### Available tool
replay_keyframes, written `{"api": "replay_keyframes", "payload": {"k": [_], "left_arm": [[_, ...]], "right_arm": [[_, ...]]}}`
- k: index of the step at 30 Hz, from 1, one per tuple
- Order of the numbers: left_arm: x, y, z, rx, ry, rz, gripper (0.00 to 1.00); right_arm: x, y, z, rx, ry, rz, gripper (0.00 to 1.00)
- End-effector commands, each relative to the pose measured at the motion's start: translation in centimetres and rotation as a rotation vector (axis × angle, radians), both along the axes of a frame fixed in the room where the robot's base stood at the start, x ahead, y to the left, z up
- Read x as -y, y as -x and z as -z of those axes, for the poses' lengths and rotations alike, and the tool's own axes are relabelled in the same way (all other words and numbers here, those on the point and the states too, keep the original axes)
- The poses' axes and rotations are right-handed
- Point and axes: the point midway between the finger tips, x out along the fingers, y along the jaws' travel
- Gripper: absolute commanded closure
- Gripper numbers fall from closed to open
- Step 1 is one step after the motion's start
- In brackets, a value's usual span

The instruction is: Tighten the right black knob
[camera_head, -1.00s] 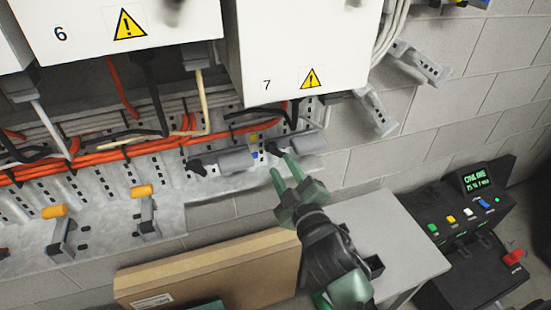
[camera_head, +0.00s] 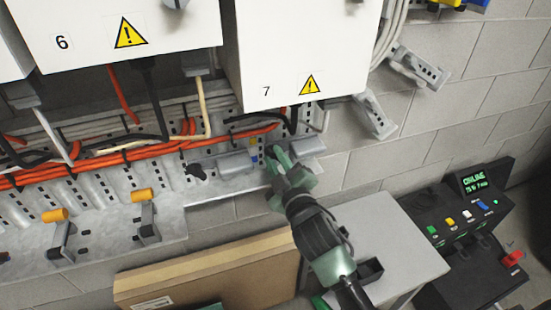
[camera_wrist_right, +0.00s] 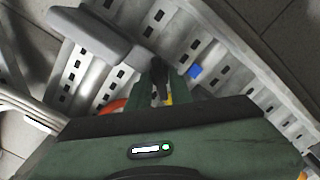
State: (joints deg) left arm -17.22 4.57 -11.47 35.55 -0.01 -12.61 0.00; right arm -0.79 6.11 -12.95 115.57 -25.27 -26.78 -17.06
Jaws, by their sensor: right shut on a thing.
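The right black knob (camera_wrist_right: 158,66) sits between the green fingers of my right gripper (camera_wrist_right: 160,82) in the wrist view. In the head view my right gripper (camera_head: 274,157) reaches up to the metal rail and is shut on that knob, which it mostly hides there. The left black knob (camera_head: 195,171) is in plain view on the rail, left of a grey block.
Cabinets 6 (camera_head: 110,40) and 7 (camera_head: 295,60) overhang the rail (camera_head: 228,183). Orange cables (camera_head: 105,156) run along it. A cardboard box (camera_head: 215,275), a grey table (camera_head: 395,235) and a black console (camera_head: 465,225) stand below. Blue (camera_wrist_right: 195,71) and yellow pieces lie close by the fingers.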

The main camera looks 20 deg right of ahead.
Motion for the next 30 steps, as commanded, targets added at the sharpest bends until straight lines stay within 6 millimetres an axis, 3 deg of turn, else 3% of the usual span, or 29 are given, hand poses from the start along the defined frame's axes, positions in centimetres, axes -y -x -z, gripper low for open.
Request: {"api": "replay_keyframes", "payload": {"k": [4,11,12,13,23,30], "left_arm": [[0.0,0.0,-0.7,0.001,0.000,0.000,0.01],[0.0,-0.1,-0.6,0.001,0.000,0.000,0.01],[0.0,-0.1,-0.6,0.001,0.000,0.000,0.01],[0.0,-0.1,-0.6,0.001,0.000,0.000,0.01],[0.0,-0.1,-0.5,0.001,0.000,0.000,0.01],[0.0,-0.1,-0.1,0.001,0.000,0.000,0.01]], "right_arm": [[0.0,0.0,-0.2,-0.005,-0.115,0.001,1.00],[0.0,0.0,-0.1,-0.003,-0.118,-0.001,1.00],[0.0,0.0,-0.1,-0.003,-0.118,-0.001,0.68],[0.0,0.0,-0.1,-0.003,-0.118,-0.001,0.66],[0.0,0.2,0.0,-0.005,-0.116,-0.001,0.66],[0.1,3.7,0.2,-0.007,-0.117,0.000,0.66]]}}
